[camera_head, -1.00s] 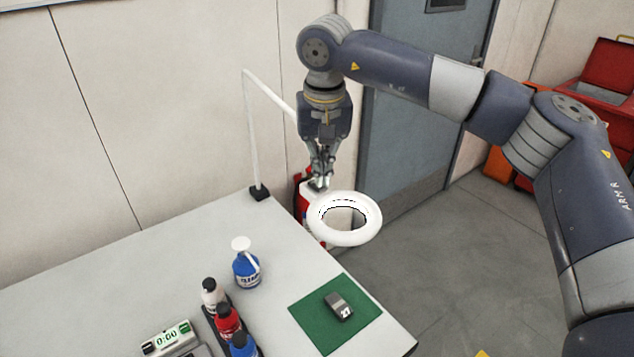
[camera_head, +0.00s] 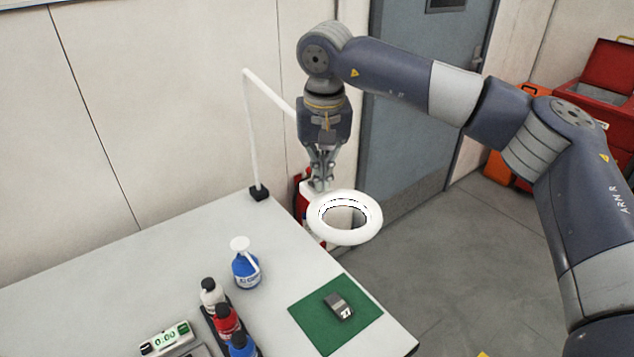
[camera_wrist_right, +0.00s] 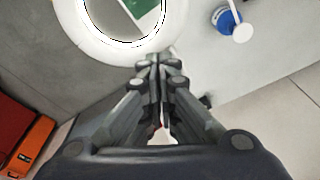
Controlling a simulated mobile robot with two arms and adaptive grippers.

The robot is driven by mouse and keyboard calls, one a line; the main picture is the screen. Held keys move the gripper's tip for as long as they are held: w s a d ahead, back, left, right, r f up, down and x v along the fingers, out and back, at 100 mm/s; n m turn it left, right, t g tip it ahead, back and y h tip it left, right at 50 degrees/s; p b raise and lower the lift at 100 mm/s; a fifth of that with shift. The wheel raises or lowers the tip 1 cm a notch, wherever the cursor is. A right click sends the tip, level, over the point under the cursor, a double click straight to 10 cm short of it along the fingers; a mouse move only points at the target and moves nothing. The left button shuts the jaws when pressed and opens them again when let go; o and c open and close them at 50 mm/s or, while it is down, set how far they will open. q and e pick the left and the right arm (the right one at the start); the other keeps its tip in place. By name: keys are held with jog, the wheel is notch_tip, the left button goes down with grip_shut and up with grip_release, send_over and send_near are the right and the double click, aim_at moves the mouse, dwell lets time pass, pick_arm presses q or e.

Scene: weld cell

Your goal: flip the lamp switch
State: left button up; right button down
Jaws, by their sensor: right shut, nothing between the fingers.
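The lamp is a white ring head (camera_head: 344,232) on a jointed white arm (camera_head: 252,130) whose dark clamp stands at the back edge of the table. My right gripper (camera_head: 320,187) points down at the head's back side, where the lamp arm joins it. Its fingers are shut and hold nothing. In the right wrist view the closed fingertips (camera_wrist_right: 156,62) sit close to the ring's rim (camera_wrist_right: 120,57); I cannot tell whether they touch. The switch itself is not clearly visible, perhaps hidden by the fingers. My left gripper is not in view.
On the table (camera_head: 150,270) are a blue spray bottle (camera_head: 245,270), a rack of several bottles (camera_head: 227,322), a display device (camera_head: 168,337) and a green mat (camera_head: 312,316) with a small grey block (camera_head: 338,306). A red object (camera_head: 301,205) stands behind the lamp head.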

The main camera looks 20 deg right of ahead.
jog(key=shift+f, duration=0.35)
jog(key=shift+r+p, duration=2.55)
jog(key=shift+r, duration=1)
jog(key=shift+f, duration=0.15)
